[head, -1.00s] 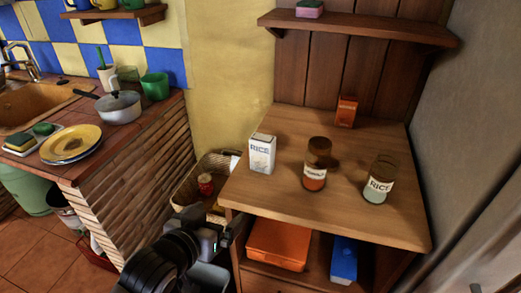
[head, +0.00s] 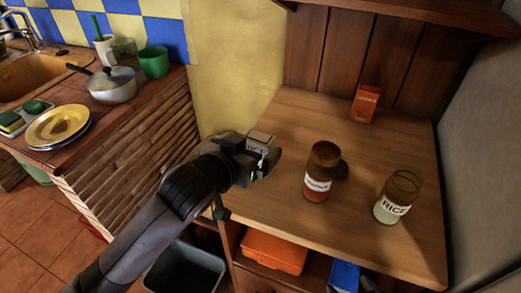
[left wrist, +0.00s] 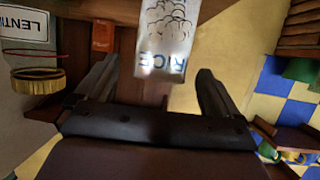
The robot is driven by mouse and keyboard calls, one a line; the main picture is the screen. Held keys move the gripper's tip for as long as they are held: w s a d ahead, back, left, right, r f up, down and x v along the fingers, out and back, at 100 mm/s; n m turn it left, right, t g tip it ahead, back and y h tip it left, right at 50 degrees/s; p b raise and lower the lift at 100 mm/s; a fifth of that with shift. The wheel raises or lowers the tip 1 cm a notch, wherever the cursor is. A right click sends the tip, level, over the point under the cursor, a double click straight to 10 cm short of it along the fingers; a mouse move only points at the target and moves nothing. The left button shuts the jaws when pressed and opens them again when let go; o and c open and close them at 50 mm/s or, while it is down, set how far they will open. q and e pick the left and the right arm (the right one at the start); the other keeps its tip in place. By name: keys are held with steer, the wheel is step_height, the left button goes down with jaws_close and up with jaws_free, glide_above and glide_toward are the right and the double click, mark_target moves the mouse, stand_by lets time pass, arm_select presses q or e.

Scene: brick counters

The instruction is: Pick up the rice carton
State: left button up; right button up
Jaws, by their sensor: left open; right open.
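The white rice carton (head: 262,136) stands upright on the left part of the wooden counter, partly hidden by my left gripper (head: 262,160). In the left wrist view the rice carton (left wrist: 167,35) appears upside down, ahead of and roughly between the fingers. My left gripper (left wrist: 155,88) is open and empty there, its fingers spread to either side. The head view does not show clearly whether the fingers touch the carton. A dark piece at the lower edge looks like the tip of my right gripper (head: 370,285), mostly cut off.
The lentils jar (head: 319,172) and a glass rice jar (head: 397,197) stand right of the carton. An orange box (head: 364,103) stands at the back. Below are an orange container (head: 274,250) and a blue one (head: 345,273). A dark bin (head: 185,270) is on the floor.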

mark_target(263, 138)
arm_select(q)
steer(key=shift+r+x, duration=0.1)
steer(key=shift+x, duration=1.3)
steer(key=shift+r+x, duration=0.15)
steer(key=shift+x, duration=1.2)
steer(key=shift+w, duration=0.1)
steer(key=c, duration=1.1)
